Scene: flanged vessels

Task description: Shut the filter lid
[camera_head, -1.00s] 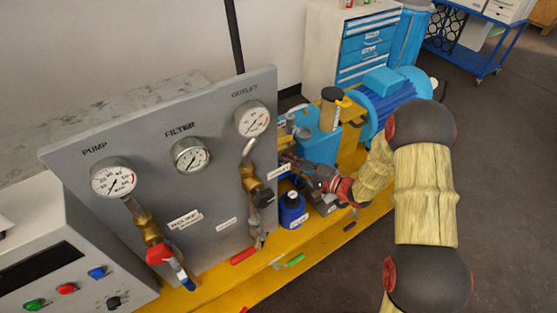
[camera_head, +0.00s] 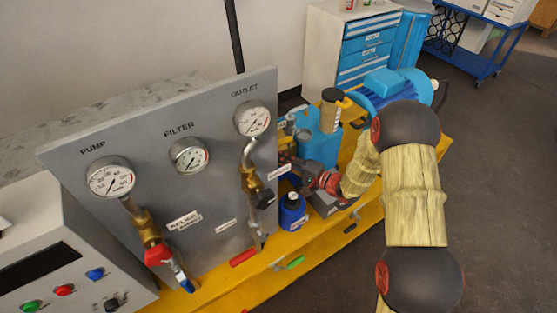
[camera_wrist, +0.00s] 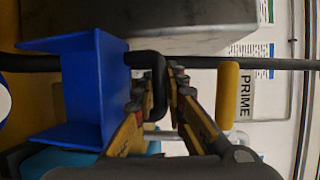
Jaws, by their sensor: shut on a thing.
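My gripper (camera_head: 300,166) is at the right edge of the grey gauge panel, partly hidden by it, in front of a blue tank. In the wrist view my gripper (camera_wrist: 160,92) is shut on a black bent handle (camera_wrist: 148,58) that lies between its two fingers. A long black bar runs across behind the fingertips. A grey metal body (camera_wrist: 190,30) lies just beyond the bar. I cannot tell from these views which part is the filter lid or how far it stands open.
A blue channel-shaped part (camera_wrist: 82,90) is close left of the fingers, and a yellow cylinder (camera_wrist: 228,95) is close right. A blue bottle (camera_head: 292,210) stands on the yellow bench (camera_head: 335,228) below my gripper. A blue motor (camera_head: 385,92) is behind my arm.

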